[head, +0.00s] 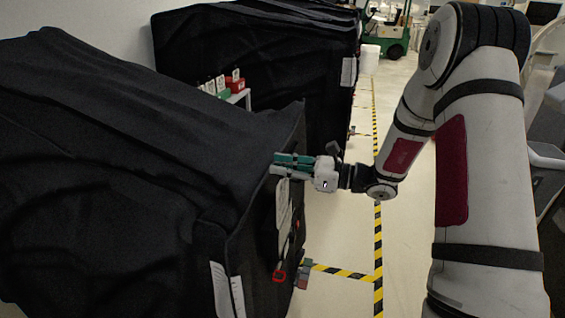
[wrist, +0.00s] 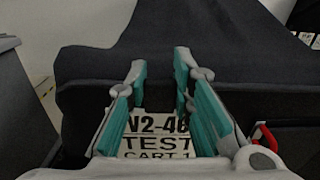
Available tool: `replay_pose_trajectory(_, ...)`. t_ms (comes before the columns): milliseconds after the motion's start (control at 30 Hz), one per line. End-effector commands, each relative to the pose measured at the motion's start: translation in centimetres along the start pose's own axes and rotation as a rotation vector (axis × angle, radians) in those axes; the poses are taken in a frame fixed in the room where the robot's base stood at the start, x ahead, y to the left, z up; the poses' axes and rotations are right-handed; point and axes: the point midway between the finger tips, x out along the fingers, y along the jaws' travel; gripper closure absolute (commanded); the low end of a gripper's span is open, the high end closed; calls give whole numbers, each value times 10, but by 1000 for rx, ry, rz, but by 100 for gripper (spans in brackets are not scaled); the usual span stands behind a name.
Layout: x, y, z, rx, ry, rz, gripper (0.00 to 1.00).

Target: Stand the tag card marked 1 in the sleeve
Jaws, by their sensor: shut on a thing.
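My gripper (head: 277,164) is at the right-hand top edge of the near covered cart (head: 110,170), pointing left. In the wrist view its green-padded fingers (wrist: 160,72) are partly closed, with a gap between them. A white card or label (wrist: 150,144) with black print reading TEST and CART 1 shows between and below the fingers, its sides partly hidden by them. I take the gripper to be shut on the tag card, but the contact is not clear. A white panel (head: 283,203) hangs on the cart's side just below the gripper. I cannot tell which part is the sleeve.
A red loop (head: 279,275) hangs on the cart's side, below the panel. Several small white cards stand in green and red holders (head: 236,84) on a shelf behind. A second covered cart (head: 255,50) stands beyond.

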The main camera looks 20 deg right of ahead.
Motion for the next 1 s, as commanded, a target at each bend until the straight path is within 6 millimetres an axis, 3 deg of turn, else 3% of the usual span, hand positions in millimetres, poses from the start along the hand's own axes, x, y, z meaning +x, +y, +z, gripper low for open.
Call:
replay_pose_trajectory(600, 0, 0, -40, 2, 0, 0, 100)
replay_pose_trajectory(1000, 0, 1, -50, 1, -1, 0, 100)
